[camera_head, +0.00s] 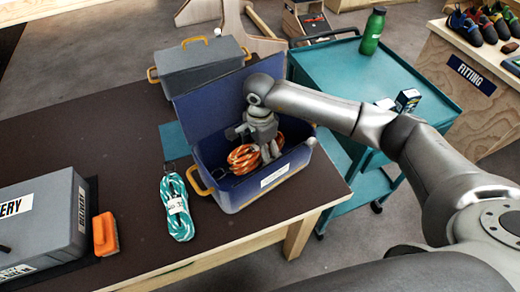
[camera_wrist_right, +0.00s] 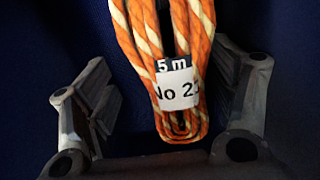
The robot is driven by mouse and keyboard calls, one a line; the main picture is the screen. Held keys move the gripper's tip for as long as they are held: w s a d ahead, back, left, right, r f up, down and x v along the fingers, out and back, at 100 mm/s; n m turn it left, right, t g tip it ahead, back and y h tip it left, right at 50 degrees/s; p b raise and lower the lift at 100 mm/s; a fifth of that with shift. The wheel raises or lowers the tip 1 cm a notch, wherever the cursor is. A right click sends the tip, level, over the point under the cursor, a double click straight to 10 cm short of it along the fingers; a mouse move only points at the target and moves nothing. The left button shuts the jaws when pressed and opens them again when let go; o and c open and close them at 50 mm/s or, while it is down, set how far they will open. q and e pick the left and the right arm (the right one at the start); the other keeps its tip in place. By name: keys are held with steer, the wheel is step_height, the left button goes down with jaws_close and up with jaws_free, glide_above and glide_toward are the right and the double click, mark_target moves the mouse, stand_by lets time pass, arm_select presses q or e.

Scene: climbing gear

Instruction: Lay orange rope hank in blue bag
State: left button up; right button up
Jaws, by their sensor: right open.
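The orange rope hank (camera_head: 243,157) lies inside the blue bag (camera_head: 240,202), a box-like container with its lid standing open at the back. My right gripper (camera_head: 268,150) reaches down into the bag over the hank. In the right wrist view the hank (camera_wrist_right: 165,50) shows orange and cream strands with a tag reading "5 m". The fingers of the right gripper (camera_wrist_right: 165,110) are spread apart on either side of the hank's lower end, with gaps to it. My left gripper is not in view.
A teal-and-white rope hank (camera_head: 177,207) lies on the dark table left of the bag. A grey delivery box (camera_head: 40,225) and an orange brush (camera_head: 106,234) are further left. A grey case (camera_head: 200,65) stands behind. A teal cart (camera_head: 340,75) with a green bottle (camera_head: 373,32) is at right.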

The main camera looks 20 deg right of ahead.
step_height(320, 180, up, 12)
stand_by(0.6)
stand_by(0.5)
